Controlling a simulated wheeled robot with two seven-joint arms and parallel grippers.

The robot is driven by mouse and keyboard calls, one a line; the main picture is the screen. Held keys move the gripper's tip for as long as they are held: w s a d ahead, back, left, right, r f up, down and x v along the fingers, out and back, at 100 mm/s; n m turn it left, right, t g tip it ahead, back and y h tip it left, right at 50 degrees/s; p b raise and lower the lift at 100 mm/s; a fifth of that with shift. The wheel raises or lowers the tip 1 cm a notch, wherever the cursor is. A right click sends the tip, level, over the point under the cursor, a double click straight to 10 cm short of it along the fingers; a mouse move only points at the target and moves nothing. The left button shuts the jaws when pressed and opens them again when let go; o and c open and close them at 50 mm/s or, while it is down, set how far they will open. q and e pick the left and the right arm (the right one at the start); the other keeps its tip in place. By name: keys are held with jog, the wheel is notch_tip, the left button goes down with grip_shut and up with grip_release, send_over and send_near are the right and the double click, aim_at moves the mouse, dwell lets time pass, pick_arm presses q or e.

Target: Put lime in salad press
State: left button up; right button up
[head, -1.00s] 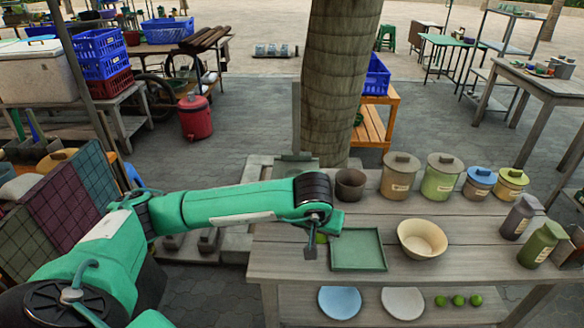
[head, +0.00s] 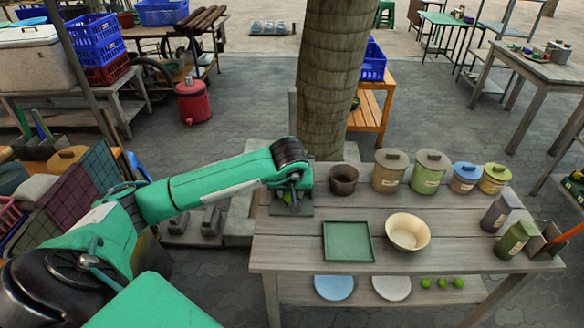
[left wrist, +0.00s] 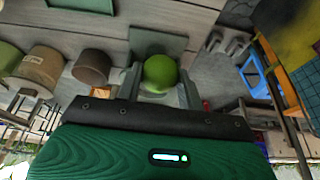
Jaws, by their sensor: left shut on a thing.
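My left gripper (head: 291,194) is shut on a round green lime (head: 287,198). In the left wrist view the lime (left wrist: 160,73) sits between the two grey fingers. The gripper is above the back left corner of the wooden table, over a flat grey-green square piece (head: 300,211). This piece also shows in the left wrist view (left wrist: 152,42), and the arm partly hides it in the head view. It may be the salad press, but I cannot tell its full shape. My right gripper is not in view.
On the table (head: 300,252) stand a green tray (head: 348,242), a cream bowl (head: 407,232), a small brown pot (head: 344,179) and several lidded canisters (head: 430,172). The lower shelf holds a blue plate (head: 334,287), a white plate (head: 392,287) and more limes (head: 443,283). A tree trunk (head: 335,80) rises behind.

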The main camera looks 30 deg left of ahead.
pick_arm(q)
jog(key=w+a+p, duration=0.1)
jog(key=w+a, duration=0.1)
jog(key=w, duration=0.1)
jog(key=w+a+p, duration=0.1)
jog(key=w+a, duration=0.1)
jog(key=w, duration=0.2)
jog(key=w+a+p, duration=0.1)
jog(key=w+a, duration=0.1)
jog(key=w, duration=0.2)
jog(key=shift+w+a, duration=0.1)
jog(key=shift+a, duration=0.3)
jog(key=shift+w+f+p, duration=0.15)
jog(key=shift+p, duration=0.2)
notch_tip(320, 180, down, 2)
jog(key=shift+f+p, duration=0.2)
jog(key=shift+p, duration=0.4)
jog(key=shift+f, duration=0.45)
jog(key=shift+a, duration=0.1)
jog(key=shift+f, duration=0.1)
jog(key=o, duration=0.8)
